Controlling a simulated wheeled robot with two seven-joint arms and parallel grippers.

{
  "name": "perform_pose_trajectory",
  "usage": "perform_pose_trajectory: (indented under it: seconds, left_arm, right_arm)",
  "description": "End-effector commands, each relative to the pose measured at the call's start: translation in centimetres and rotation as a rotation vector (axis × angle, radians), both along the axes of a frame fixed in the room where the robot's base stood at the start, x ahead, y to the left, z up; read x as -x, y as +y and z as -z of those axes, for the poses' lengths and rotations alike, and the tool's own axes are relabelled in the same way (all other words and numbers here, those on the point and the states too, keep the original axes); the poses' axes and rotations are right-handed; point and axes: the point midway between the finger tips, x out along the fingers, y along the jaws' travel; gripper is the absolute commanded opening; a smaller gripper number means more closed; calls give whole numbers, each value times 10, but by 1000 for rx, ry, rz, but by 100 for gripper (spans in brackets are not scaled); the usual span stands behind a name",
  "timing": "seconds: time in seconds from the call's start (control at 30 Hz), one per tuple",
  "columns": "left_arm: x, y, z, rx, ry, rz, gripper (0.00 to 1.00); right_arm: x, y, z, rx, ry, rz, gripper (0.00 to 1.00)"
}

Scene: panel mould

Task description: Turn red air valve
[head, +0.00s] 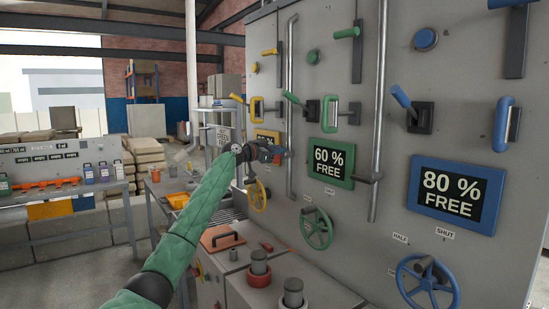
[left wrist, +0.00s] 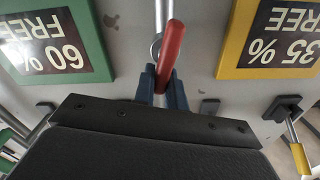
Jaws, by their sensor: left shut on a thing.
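The red air valve handle (left wrist: 171,52) shows in the left wrist view as a red bar beside a vertical pipe (left wrist: 160,14). My left gripper (left wrist: 162,82) is shut on it, with one dark blue finger on each side of the bar. In the head view my left gripper (head: 279,154) is at the panel, near the lower part of the left metal pipe (head: 290,100), between the yellow and green displays. The gripper hides the handle there. My right gripper is not in view.
The grey panel (head: 340,250) carries a green display (head: 331,163), a blue display (head: 457,193), levers and a green handwheel (head: 316,229). A yellow display (left wrist: 270,40) lies close to the gripper. A bench with stubby cylinders (head: 259,268) stands below.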

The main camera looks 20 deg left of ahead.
Motion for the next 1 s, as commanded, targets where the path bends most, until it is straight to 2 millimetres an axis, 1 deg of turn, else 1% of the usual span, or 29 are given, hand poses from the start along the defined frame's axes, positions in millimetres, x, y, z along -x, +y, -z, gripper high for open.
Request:
perform_pose_trajectory:
  seconds: [0.17, 0.5, 0.6, 0.73, 1.0]
  left_arm:
    - [1, 0, 3, -34, -31, -1, 0]
    - [4, -4, 5, -180, -145, -1, 0]
    - [5, -4, 4, -222, -178, -2, 0]
    - [5, -5, 2, -250, -198, -2, 0]
    - [5, -5, 1, -253, -199, -1, 0]
  right_arm:
    - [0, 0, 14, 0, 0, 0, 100]
    - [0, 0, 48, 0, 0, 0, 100]
    - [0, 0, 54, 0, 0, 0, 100]
    - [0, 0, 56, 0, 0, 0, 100]
    - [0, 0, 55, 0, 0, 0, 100]
